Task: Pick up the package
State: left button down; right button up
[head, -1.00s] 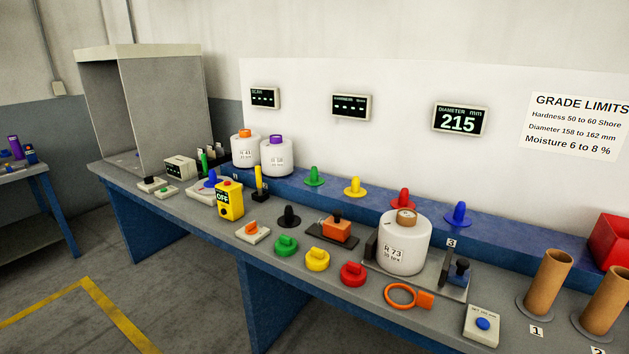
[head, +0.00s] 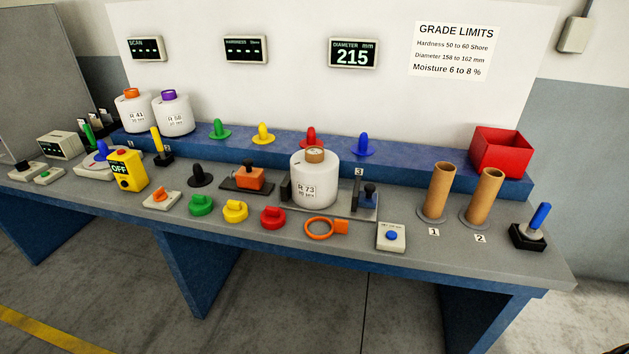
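The task names a package; nothing in view is plainly marked as one. The white yarn bobbin R 73 (head: 315,181) stands upright on a metal gauge fixture (head: 365,213) at the middle of the bench. Two more white bobbins, R 41 (head: 134,115) with an orange core top and another (head: 173,116) with a purple core top, stand side by side on the raised blue shelf (head: 420,168) at the left. Neither of my grippers shows in the head view.
Two brown tubes (head: 438,192) stand at the right, before a red bin (head: 501,152). A blue-handled joystick (head: 533,228) is near the right end. Coloured knobs (head: 236,211), an orange ring (head: 321,229) and a button box (head: 391,237) line the front. The display reads 215.

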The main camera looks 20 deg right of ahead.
aim_at(314, 169)
jog(key=u, duration=0.55)
jog(key=k, duration=0.65)
jog(key=u, duration=0.05)
jog(key=i, duration=1.1)
jog(key=z, duration=1.55)
jog(key=i, duration=0.65)
jog(key=z, duration=0.8)
